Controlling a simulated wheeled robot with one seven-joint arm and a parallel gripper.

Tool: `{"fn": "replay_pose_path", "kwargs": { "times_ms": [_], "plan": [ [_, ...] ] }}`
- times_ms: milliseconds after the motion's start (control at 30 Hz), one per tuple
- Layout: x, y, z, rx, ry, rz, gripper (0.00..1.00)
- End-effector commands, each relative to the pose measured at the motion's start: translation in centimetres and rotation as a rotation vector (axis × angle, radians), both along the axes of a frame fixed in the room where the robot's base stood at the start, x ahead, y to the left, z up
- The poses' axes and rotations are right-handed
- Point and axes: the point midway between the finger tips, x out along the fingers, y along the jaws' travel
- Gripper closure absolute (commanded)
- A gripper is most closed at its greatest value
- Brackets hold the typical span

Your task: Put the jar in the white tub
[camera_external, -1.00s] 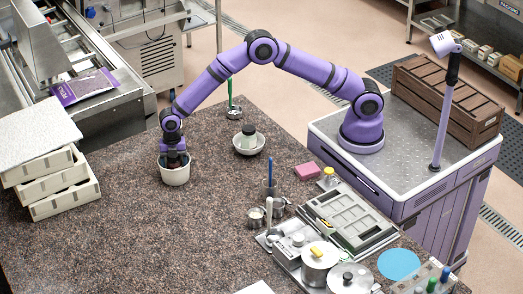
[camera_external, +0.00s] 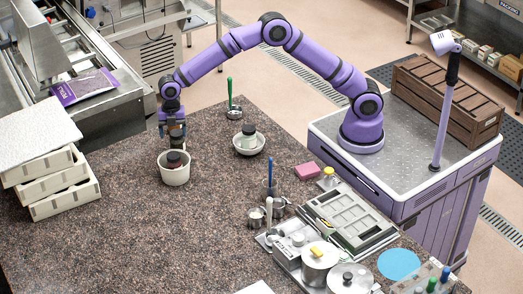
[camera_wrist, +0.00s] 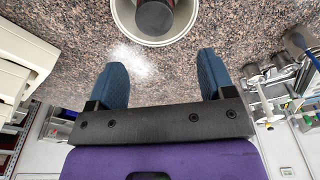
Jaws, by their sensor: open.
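The white tub (camera_external: 175,178) stands on the speckled counter below my gripper, and part of its rim shows at the top of the wrist view (camera_wrist: 122,22). A jar with a dark lid (camera_external: 174,157) sits inside the tub, and its round dark top also shows in the wrist view (camera_wrist: 154,18). It looks upright; its lower part is hidden by the tub wall. My gripper (camera_external: 174,143) is above the tub, apart from the jar. In the wrist view its two blue fingers (camera_wrist: 160,65) are spread with nothing between them.
A white bowl (camera_external: 240,149) holding another jar with a dark greenish lid (camera_external: 248,130) stands to the right. Stacked white trays (camera_external: 62,195) are at left. A pink block (camera_external: 307,171), grey organiser (camera_external: 345,220) and pots (camera_external: 320,265) occupy the right. The front-left counter is clear.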

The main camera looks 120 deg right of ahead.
Motion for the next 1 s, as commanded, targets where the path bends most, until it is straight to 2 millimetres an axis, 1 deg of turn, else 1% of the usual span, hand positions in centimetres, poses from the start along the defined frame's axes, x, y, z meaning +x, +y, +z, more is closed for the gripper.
{"fn": "replay_pose_path", "kwargs": {
  "times_ms": [33, 67, 133, 200, 267, 400, 467, 500, 567, 600, 667, 700, 767, 800, 867, 1000],
  "plan": [
    [-0.3, 1.1, 1.6, -0.009, -0.007, -0.011, 0.25],
    [-0.6, 1.7, 2.5, -0.015, -0.010, -0.024, 0.25],
    [-1.6, 3.4, 5.0, -0.030, -0.018, -0.059, 0.25],
    [-3.0, 5.3, 7.5, -0.044, -0.027, -0.103, 0.25],
    [-4.2, 6.9, 9.6, -0.054, -0.037, -0.141, 0.25],
    [-7.6, 10.4, 13.8, -0.074, -0.062, -0.234, 0.25],
    [-9.3, 11.9, 15.5, -0.079, -0.075, -0.275, 0.25],
    [-10.4, 12.8, 16.5, -0.080, -0.083, -0.302, 0.25],
    [-12.2, 14.2, 17.9, -0.083, -0.097, -0.344, 0.25],
    [-13.4, 15.0, 18.8, -0.084, -0.106, -0.372, 0.25],
    [-15.4, 16.3, 20.0, -0.084, -0.121, -0.413, 0.25],
    [-16.7, 17.1, 20.7, -0.082, -0.131, -0.441, 0.25],
    [-18.7, 18.2, 21.7, -0.078, -0.147, -0.484, 0.25],
    [-20.1, 19.0, 22.3, -0.074, -0.157, -0.512, 0.25],
    [-22.2, 20.0, 23.0, -0.066, -0.173, -0.556, 0.25],
    [-27.3, 22.1, 24.1, -0.041, -0.208, -0.655, 0.25]
  ]
}}
